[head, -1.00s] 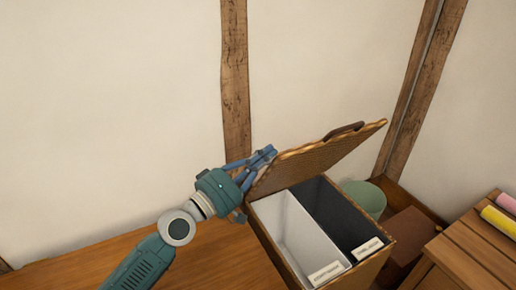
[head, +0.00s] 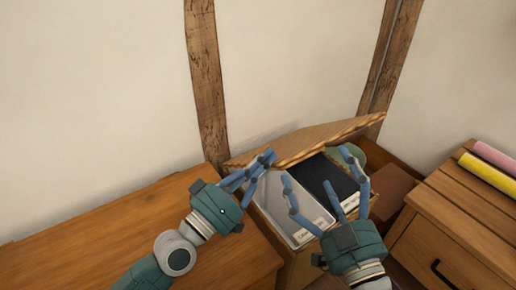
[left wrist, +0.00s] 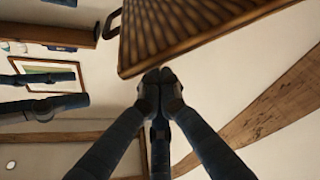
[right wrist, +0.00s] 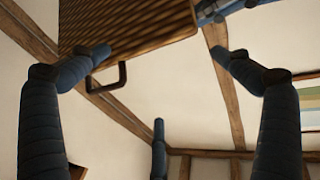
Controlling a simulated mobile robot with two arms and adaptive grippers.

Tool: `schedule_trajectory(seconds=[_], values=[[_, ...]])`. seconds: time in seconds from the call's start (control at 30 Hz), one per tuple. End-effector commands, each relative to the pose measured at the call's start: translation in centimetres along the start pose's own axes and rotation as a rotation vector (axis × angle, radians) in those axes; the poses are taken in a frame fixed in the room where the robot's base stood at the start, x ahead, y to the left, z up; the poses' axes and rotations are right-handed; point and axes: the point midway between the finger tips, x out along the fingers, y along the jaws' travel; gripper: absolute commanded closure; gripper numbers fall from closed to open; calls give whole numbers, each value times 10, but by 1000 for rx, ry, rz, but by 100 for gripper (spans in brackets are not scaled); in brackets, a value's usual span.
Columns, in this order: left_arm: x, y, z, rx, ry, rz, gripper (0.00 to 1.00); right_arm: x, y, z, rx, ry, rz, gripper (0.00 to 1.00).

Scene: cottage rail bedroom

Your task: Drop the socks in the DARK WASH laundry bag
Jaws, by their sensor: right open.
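The wicker hamper's lid (head: 300,145) is raised and slanted over the box. Inside, a dark bag (head: 318,173) lies on the right, its label too small to read, and a white bag (head: 300,212) on the left. My left gripper (head: 268,158) has its fingertips together at the lid's lower edge. Its left wrist view (left wrist: 160,76) shows the tips at the wicker lid (left wrist: 190,30); I cannot tell whether they pinch it. My right gripper (head: 320,165) is open above the bags, nothing visible between its fingers. I see no socks.
A wooden chest (head: 110,225) stands left of the hamper. A wooden drawer unit (head: 430,235) with pink (head: 495,155) and yellow (head: 488,172) rolls stands on the right. A wall with timber posts rises behind.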

Motion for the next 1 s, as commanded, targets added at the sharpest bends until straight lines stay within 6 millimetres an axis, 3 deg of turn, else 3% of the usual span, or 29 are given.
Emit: schedule_trajectory(seconds=[0.2, 0.5, 0.7, 1.0], values=[[-10, -5, 30, -3, -2, -1, 100, -5, -6, -54, 8, 251, -13, 0], [-18, -9, 54, -1, -2, -1, 100, -23, -11, -102, 17, 478, -23, 0], [-21, -10, 60, -2, -1, 0, 100, -30, -12, -115, 20, 542, -26, 0], [-21, -10, 61, -1, -1, 0, 100, -32, -12, -118, 21, 556, -26, 0]])
